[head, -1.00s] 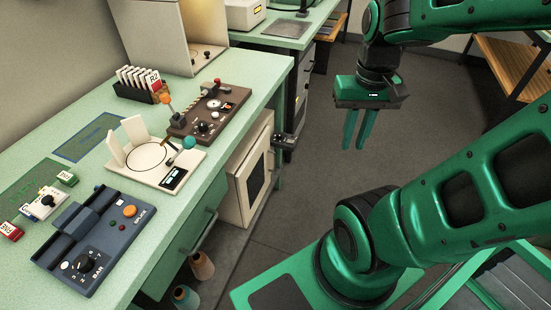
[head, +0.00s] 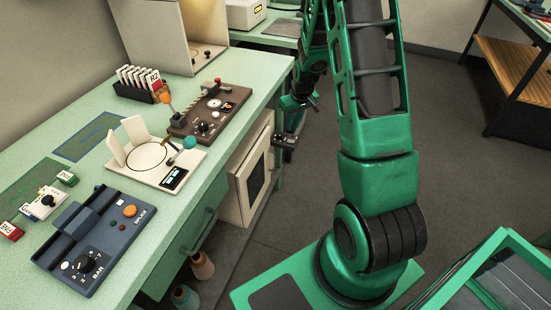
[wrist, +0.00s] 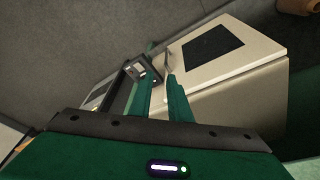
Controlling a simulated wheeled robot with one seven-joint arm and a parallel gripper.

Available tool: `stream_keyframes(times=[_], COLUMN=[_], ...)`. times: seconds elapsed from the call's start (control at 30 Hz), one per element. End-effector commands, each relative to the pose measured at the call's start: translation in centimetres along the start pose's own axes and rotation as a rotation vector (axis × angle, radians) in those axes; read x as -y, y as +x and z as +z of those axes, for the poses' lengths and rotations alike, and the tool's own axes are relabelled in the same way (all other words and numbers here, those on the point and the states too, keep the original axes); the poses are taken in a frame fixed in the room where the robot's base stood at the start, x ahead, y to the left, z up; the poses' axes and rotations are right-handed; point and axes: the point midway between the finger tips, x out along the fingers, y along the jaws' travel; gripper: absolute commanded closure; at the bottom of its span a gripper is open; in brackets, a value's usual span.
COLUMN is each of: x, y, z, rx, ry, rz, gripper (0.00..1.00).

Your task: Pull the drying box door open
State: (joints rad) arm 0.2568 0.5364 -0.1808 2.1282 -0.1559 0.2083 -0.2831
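The drying box (head: 258,165) is a cream cabinet under the bench, with a dark window in its door (head: 238,190). The door looks shut. In the wrist view the box door (wrist: 265,45) lies at the upper right, with a thin grey bar (wrist: 169,60) at its near edge, likely the handle. My gripper (wrist: 162,82) is open, with a gap between its two green fingers. The fingertips are close to the bar; I cannot tell whether they touch it.
A small dark fitting (head: 285,141) sticks out near the box and shows close to the left finger in the wrist view (wrist: 141,72). The green bench (head: 215,165) holds several devices. Spools (head: 201,265) stand below it. Open floor (head: 455,150) lies to the right.

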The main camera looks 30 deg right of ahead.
Motion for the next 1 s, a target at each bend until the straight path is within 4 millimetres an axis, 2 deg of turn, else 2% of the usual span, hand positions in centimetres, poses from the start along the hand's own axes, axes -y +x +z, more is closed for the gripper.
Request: stream_keyframes(times=[0.03, 0.2, 0.3, 0.4, 0.5, 0.87, 1.0], x=[0.1, 0.7, 1.1, 1.4, 1.7, 2.1, 2.3], y=[2.6, 9.8, 13.5, 16.3, 18.2, 21.7, 24.1], z=[-0.3, -1.7, -1.9, -2.0, -2.0, -2.2, -2.5], rx=[-0.006, -0.055, -0.081, -0.104, -0.12, -0.131, -0.131], ry=[-0.017, -0.069, -0.093, -0.109, -0.118, -0.126, -0.126], rz=[-0.008, -0.035, -0.049, -0.059, -0.067, -0.072, -0.072], gripper=[0.83, 0.83, 0.83, 0.83, 0.83, 0.83, 0.83])
